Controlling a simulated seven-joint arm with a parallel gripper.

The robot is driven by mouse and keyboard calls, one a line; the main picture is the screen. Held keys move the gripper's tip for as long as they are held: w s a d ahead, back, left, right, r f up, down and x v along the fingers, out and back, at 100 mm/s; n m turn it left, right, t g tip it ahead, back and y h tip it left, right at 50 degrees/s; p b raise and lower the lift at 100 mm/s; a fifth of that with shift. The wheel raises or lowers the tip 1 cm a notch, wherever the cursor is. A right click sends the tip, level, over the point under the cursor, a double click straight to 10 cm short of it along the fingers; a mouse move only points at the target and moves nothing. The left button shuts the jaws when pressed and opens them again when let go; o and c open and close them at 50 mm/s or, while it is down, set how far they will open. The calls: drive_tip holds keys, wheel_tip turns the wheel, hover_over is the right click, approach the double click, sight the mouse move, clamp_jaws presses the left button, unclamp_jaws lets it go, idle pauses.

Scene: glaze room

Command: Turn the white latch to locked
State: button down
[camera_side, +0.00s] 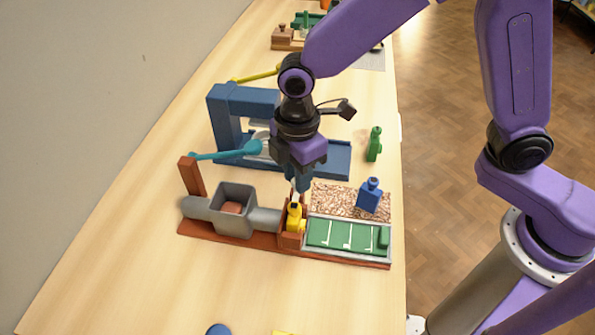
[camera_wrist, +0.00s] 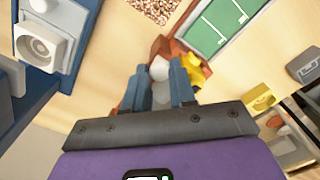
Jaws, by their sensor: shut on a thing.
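The white latch (camera_wrist: 159,70) shows as a pale rounded piece between my fingertips in the wrist view, by a red-brown block (camera_wrist: 166,48). My gripper (camera_wrist: 158,88) is shut on it, pointing down, with a finger on each side. In the side view my gripper (camera_side: 299,187) is over the red-brown block (camera_side: 291,240), and the latch is mostly hidden by the fingers. A yellow part (camera_side: 295,216) sits against this block, close beside the fingers. I cannot tell which way the latch is turned.
A grey hopper (camera_side: 233,190) stands left of the block, and a green lined tray (camera_side: 333,236) lies right. A blue bottle (camera_side: 369,195) stands on a speckled mat (camera_side: 335,199). A blue press (camera_side: 225,125) with a teal lever (camera_side: 228,153) and a green bottle (camera_side: 374,145) are behind.

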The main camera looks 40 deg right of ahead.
drive_tip(key=shift+r, duration=0.1)
drive_tip(key=c, duration=0.9)
unclamp_jaws()
drive_tip(key=shift+c, duration=0.2)
wheel_tip(320, 180, up, 17)
drive_tip(key=shift+r, duration=0.2)
drive_tip(key=shift+d, duration=0.1)
